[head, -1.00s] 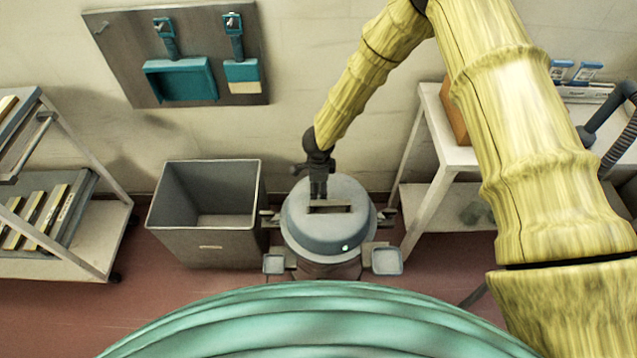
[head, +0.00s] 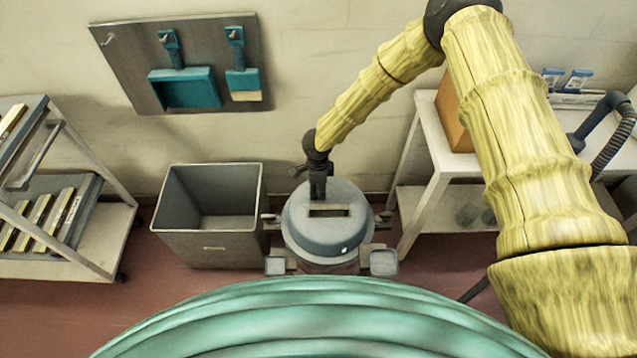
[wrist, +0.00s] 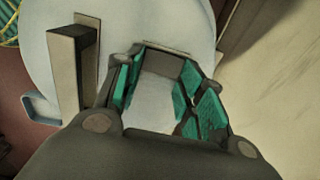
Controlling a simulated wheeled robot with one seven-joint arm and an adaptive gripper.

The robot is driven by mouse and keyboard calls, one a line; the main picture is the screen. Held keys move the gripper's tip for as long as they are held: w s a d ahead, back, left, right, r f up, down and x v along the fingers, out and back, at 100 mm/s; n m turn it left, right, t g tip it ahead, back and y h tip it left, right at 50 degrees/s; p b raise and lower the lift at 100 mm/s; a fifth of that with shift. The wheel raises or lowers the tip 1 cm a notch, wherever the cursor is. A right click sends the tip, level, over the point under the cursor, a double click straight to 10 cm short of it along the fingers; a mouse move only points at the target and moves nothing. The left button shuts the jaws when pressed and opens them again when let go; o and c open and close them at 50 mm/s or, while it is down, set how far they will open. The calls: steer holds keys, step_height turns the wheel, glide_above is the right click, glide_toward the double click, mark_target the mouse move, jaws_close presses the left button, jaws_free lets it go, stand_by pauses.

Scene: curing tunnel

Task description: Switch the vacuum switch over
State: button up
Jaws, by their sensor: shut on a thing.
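The vacuum (head: 320,235) is a squat grey drum with a domed lid, standing on the floor. A small green light (head: 345,251) glows on its front. My gripper (head: 318,195) points down at the back of the lid. In the wrist view, my gripper (wrist: 158,72) has its teal-padded fingers on either side of a small grey-brown block (wrist: 161,62), which looks like the vacuum switch, and is shut on it. A pale plate edge shows just behind the block. The fingers hide the block's sides, and its exact position cannot be told.
A raised bar handle (wrist: 70,75) stands on the lid beside my gripper. A grey bin (head: 209,245) is to the left of the vacuum, and a white table (head: 425,165) to the right. A rack (head: 95,245) stands far left. The wall is close behind.

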mark_target(318, 191)
steer(key=shift+w+a+r+p, duration=0.1)
steer(key=shift+w+p, duration=0.05)
steer(key=shift+p, duration=0.25)
steer(key=o, duration=0.9)
steer(key=shift+c, duration=0.2)
steer(key=shift+o, duration=0.8)
step_height(318, 191, up, 12)
